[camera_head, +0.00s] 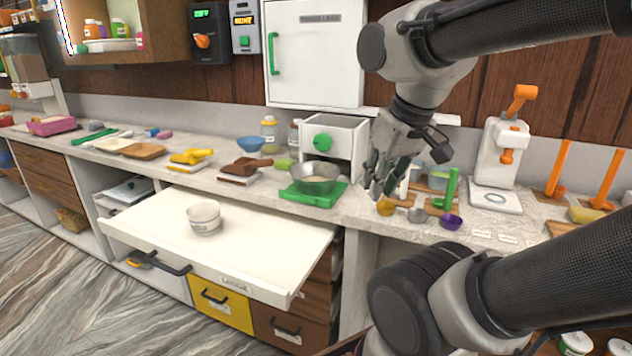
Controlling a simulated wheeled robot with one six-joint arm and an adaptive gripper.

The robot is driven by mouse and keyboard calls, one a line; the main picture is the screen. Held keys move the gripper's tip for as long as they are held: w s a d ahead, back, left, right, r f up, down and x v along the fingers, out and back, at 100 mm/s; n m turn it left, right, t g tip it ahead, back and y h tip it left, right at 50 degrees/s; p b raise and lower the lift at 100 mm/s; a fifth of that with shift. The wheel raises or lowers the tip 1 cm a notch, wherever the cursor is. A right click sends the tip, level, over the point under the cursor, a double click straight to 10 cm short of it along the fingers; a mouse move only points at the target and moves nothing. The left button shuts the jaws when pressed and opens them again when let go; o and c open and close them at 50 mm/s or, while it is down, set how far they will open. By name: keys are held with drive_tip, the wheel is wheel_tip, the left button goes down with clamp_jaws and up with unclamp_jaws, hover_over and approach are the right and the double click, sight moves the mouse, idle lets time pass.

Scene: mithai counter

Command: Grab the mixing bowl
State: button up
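A metal mixing bowl (315,178) sits upright on a green board (318,199) on the counter, in front of a white box-shaped machine with a green knob. Its inside is partly visible and looks pale. My gripper (381,192) hangs over the counter to the right of the bowl, pointing down. Its fingers look apart, with nothing seen held between them. It appears clear of the bowl. Part of the counter behind the gripper is hidden.
The white machine (336,140) stands behind the bowl. Small cups, including a purple one (451,221), and a green-handled item (447,190) stand to the right. A blue bowl (251,144) is behind left.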

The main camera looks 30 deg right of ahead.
drive_tip(key=n, duration=1.6)
approach(321, 194)
drive_tip(key=shift+n, duration=0.4)
drive_tip(key=x, duration=0.5)
drive_tip(key=shift+w+f, duration=0.25)
drive_tip(key=shift+h, duration=0.3)
clamp_jaws()
